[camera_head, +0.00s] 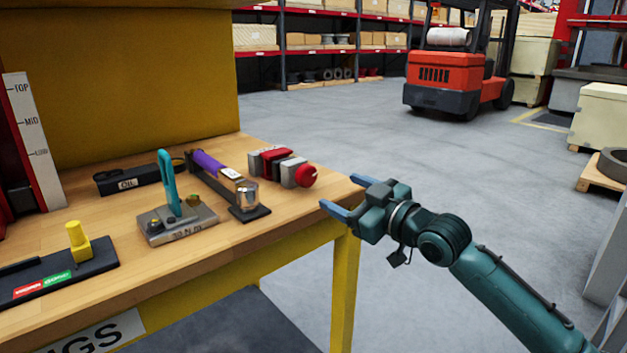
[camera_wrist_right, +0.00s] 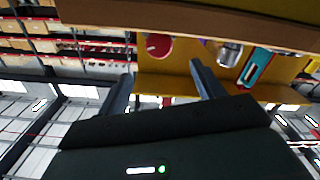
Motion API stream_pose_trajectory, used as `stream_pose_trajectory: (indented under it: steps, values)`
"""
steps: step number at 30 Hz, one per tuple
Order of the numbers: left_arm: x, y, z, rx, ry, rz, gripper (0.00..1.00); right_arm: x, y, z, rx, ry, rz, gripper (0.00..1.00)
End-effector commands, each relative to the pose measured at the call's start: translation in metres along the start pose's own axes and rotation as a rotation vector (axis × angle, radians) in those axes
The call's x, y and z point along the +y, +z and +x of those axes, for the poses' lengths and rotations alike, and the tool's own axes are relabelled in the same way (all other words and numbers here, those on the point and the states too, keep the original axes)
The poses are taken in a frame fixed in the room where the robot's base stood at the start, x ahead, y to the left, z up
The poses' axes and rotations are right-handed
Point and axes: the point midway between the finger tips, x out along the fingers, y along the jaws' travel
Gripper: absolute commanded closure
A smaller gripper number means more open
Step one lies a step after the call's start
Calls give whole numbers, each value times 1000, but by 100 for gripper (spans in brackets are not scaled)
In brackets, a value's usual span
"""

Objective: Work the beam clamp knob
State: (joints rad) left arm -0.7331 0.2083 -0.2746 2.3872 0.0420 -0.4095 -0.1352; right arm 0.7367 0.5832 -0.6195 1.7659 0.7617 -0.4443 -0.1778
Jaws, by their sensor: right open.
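A red round knob (camera_head: 306,175) sits on the end of a grey and red clamp-like block (camera_head: 275,161) at the right end of the wooden workbench (camera_head: 285,223). I take it to be the beam clamp knob. My right gripper (camera_head: 340,192) is open and empty just off the bench's right corner, apart from the knob, its fingers pointing left toward the bench. In the right wrist view the red knob (camera_wrist_right: 158,45) shows beyond and between the open fingers (camera_wrist_right: 161,72). My left gripper is not in view.
Left of the knob stand a purple-handled device (camera_head: 208,163) with a metal cup (camera_head: 246,194), a teal lever (camera_head: 169,184) on a grey base, a black OIL tray (camera_head: 130,178) and a yellow handle (camera_head: 78,240). Open floor lies right; a forklift (camera_head: 455,80) stands behind.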

Motion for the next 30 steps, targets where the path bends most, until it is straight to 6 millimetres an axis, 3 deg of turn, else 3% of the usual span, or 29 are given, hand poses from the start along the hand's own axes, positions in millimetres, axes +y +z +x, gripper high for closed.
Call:
stream_pose_trajectory:
  steps: [6, 12, 18, 28, 30]
  values:
    - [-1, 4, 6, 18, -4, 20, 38, -1, 0, 50, 3, 0, -1, 33]
    - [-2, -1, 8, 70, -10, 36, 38, 0, 0, 80, 2, 0, -1, 33]
    - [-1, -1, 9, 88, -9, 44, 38, 0, 0, 95, 1, 1, -1, 33]
    - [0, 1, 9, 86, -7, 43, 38, 0, 0, 97, 1, 1, -3, 33]
    - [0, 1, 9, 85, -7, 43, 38, 0, 0, 97, 1, 1, -3, 38]
